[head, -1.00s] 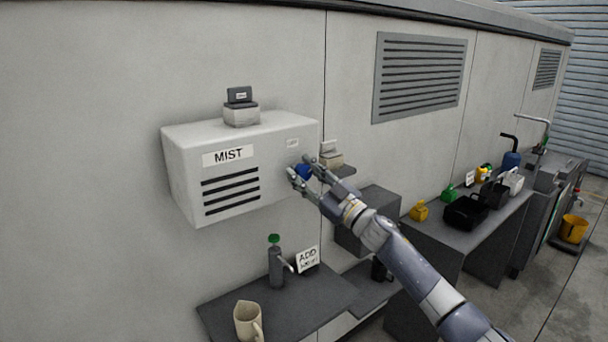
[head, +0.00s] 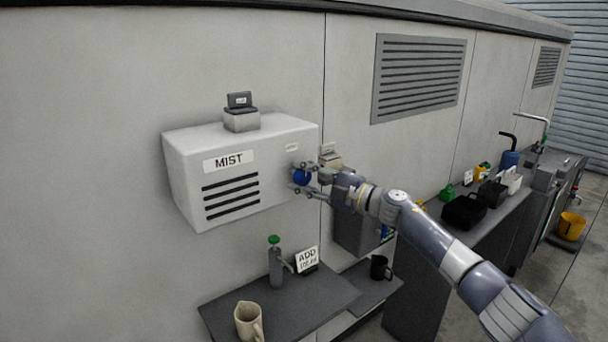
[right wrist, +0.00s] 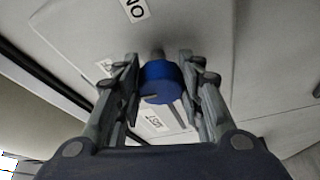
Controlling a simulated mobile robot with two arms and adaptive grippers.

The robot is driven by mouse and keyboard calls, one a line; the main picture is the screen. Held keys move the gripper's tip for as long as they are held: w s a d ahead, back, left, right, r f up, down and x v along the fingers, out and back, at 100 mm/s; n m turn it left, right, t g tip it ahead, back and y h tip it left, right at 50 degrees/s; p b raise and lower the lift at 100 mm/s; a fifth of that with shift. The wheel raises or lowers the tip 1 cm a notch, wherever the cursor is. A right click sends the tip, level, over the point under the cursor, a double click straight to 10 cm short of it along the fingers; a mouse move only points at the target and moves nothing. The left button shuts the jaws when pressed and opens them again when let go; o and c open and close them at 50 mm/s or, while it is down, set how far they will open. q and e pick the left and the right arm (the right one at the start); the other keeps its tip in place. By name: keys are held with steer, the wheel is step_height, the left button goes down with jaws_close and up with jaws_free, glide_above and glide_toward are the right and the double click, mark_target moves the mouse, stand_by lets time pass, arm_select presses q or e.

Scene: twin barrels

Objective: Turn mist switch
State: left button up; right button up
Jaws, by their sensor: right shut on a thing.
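The white MIST box (head: 275,150) is mounted on the wall, with a black-lettered label and dark slots on its front. The right gripper is shut on the knob. My left gripper is not in view.
Below the box, a dark shelf (head: 325,302) holds a beige jug (head: 248,321), a grey bottle with a green top (head: 276,262) and an ADD sign (head: 307,259). A black mug (head: 380,268) stands to their right. A bench with containers (head: 465,212) runs along the right.

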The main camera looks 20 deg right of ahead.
steer(key=shift+n+g, duration=0.3)
steer(key=shift+n, duration=0.3)
steer(key=o, duration=1.1)
steer(key=shift+d, duration=0.1)
steer(key=v, duration=1.1)
steer(key=shift+s+d, duration=0.15)
steer(key=shift+s, duration=0.3)
